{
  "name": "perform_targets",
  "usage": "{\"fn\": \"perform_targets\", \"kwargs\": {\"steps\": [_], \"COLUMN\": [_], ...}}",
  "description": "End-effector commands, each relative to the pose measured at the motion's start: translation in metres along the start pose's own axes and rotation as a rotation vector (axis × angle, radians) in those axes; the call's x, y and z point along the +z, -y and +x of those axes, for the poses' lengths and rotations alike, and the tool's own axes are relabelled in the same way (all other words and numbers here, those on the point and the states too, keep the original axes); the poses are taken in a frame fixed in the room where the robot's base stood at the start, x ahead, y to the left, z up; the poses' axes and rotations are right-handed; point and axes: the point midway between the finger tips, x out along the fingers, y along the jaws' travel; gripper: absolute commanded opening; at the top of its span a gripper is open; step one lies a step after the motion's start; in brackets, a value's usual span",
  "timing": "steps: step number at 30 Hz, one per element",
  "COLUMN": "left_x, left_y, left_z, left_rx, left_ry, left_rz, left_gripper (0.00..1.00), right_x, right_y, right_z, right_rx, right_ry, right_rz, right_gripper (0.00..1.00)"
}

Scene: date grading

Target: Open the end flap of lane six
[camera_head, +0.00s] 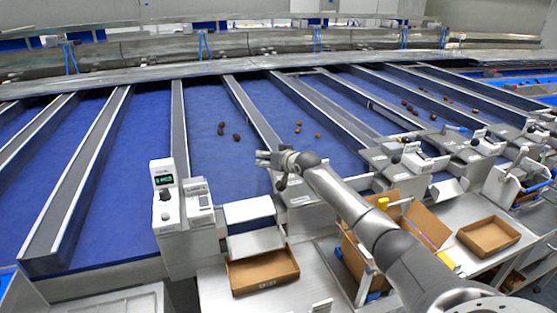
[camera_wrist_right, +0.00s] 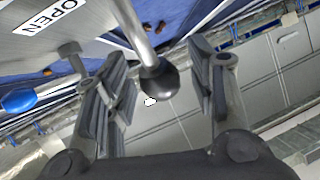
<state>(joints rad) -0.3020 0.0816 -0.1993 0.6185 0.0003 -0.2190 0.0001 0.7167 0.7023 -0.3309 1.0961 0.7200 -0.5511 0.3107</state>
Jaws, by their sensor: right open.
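My right gripper (camera_head: 274,160) is over the lane ends in the head view, fingers pointing left. In the right wrist view its open fingers (camera_wrist_right: 163,85) stand on both sides of a black ball knob (camera_wrist_right: 159,78). The knob sits on a metal rod (camera_wrist_right: 133,32) coming from above; I cannot tell whether a finger touches it. A grey panel beside it has a label reading OPEN (camera_wrist_right: 52,15). Pale end plates (camera_head: 250,210) stand at the end of the nearest blue lane (camera_head: 220,160). No lane number is readable. My left gripper is not in view.
A control box with a green display (camera_head: 164,180) stands left of the gripper. A cardboard tray (camera_head: 262,284) lies below the end plates. Another tray (camera_head: 488,250) is at right. Several dates (camera_head: 236,137) lie on the lanes, between raised grey dividers (camera_head: 92,160).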

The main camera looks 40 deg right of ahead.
Motion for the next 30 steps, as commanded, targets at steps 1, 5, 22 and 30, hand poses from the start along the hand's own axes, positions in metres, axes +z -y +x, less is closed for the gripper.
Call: {"fn": "perform_targets", "kwargs": {"steps": [1, 5, 22, 30], "left_x": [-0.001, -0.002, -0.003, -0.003], "left_y": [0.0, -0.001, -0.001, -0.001], "left_z": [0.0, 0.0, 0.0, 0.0], "left_rx": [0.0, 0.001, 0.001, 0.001], "left_ry": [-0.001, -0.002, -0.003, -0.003], "left_rz": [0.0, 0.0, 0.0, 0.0], "left_gripper": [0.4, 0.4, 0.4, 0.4], "right_x": [0.001, 0.001, -0.001, -0.001], "right_y": [-0.001, -0.001, -0.002, -0.002], "right_z": [-0.004, -0.017, -0.095, -0.114], "right_rx": [0.001, 0.001, 0.002, 0.002], "right_ry": [0.001, 0.0, -0.001, -0.001], "right_rz": [0.0, -0.003, -0.003, 0.0], "right_gripper": [0.51, 0.51, 0.51, 0.51]}}
